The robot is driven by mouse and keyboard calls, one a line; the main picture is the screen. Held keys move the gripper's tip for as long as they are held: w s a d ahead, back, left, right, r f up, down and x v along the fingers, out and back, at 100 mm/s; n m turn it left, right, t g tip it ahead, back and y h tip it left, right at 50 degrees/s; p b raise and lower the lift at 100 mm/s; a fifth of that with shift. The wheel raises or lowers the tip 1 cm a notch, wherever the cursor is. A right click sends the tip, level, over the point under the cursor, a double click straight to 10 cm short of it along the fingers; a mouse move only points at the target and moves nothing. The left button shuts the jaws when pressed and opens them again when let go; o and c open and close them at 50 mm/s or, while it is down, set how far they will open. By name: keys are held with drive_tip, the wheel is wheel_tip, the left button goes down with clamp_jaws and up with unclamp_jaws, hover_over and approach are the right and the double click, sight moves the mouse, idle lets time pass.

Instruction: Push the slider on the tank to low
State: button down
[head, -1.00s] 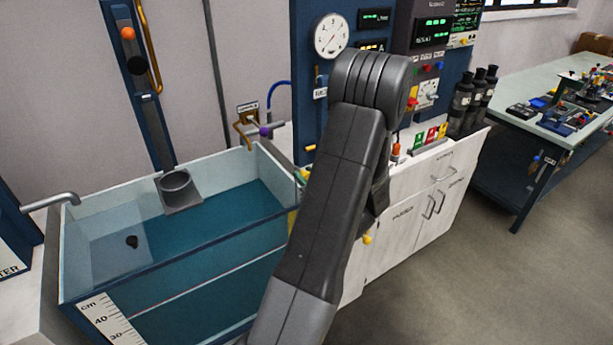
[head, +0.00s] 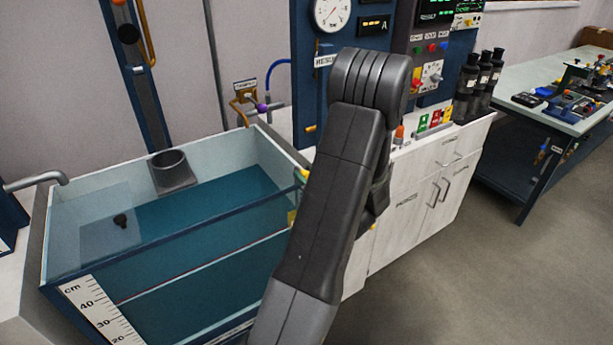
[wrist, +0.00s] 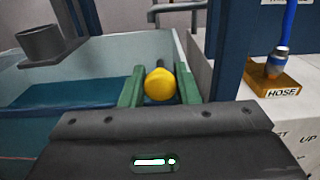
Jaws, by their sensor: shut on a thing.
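The tank (head: 222,148) of blue-green water stands left of centre in the head view. Its wall and water also show at the left of the wrist view (wrist: 105,52). In the wrist view a round yellow knob (wrist: 160,87), which looks like the slider's handle, sits between the two green fingers of my gripper (wrist: 160,76). The gripper is shut on this knob. In the head view my arm hides the gripper; small yellow parts (head: 304,173) show beside the arm at the tank's right corner. The slider's marks cannot be read.
A white cabinet (head: 412,206) stands right of the tank, with dark bottles (head: 470,90) on top. A dark cup on a bracket (head: 172,170) sits at the tank's back wall. A hose fitting (wrist: 277,68) is at the right in the wrist view. Open floor lies at the right.

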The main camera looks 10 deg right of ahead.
drive_tip(key=shift+s+f+b, duration=0.1)
drive_tip(key=shift+f+b, duration=0.7)
drive_tip(key=shift+f, duration=0.55)
drive_tip(key=c, duration=1.2)
unclamp_jaws()
drive_tip(key=shift+o, duration=0.2)
drive_tip(key=b+v, duration=0.1)
drive_tip(key=v, duration=1.2)
drive_tip(key=shift+s+b, duration=0.35)
drive_tip(key=shift+d+r, duration=0.1)
